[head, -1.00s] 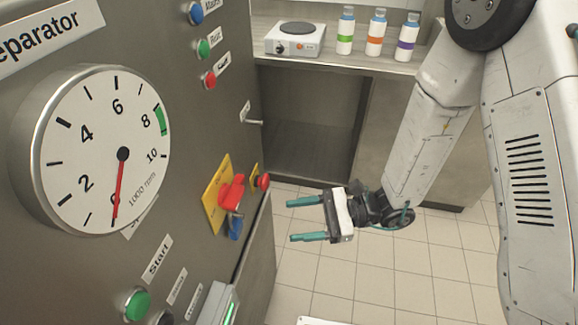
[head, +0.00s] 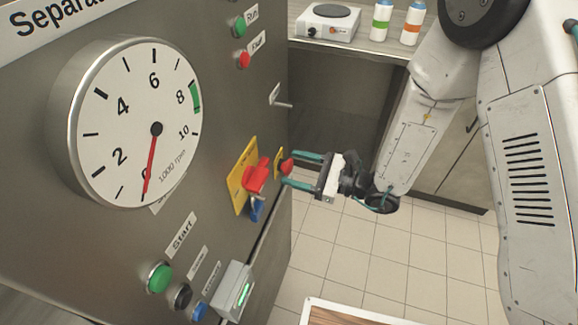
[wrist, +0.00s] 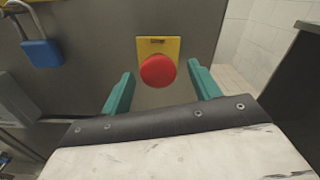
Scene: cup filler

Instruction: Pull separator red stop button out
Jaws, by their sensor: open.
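The red stop button (head: 286,167) is a round mushroom head on a small yellow plate (head: 278,160), near the right edge of the separator panel. In the wrist view the red button (wrist: 158,71) sits centred on its yellow plate (wrist: 171,44), ahead of and between my two teal fingers. My gripper (head: 293,168) is open, its fingers pointing left at the panel with the tips close to the button. In the wrist view my gripper (wrist: 160,82) shows both fingers apart, one on each side of the button. I cannot tell whether either finger touches it.
A larger yellow plate with a red rotary switch (head: 257,178) and a blue padlock (head: 256,210) sits left of the button; the padlock also shows in the wrist view (wrist: 42,53). A small lever (head: 280,99) sticks out above. Tiled floor (head: 350,250) is free.

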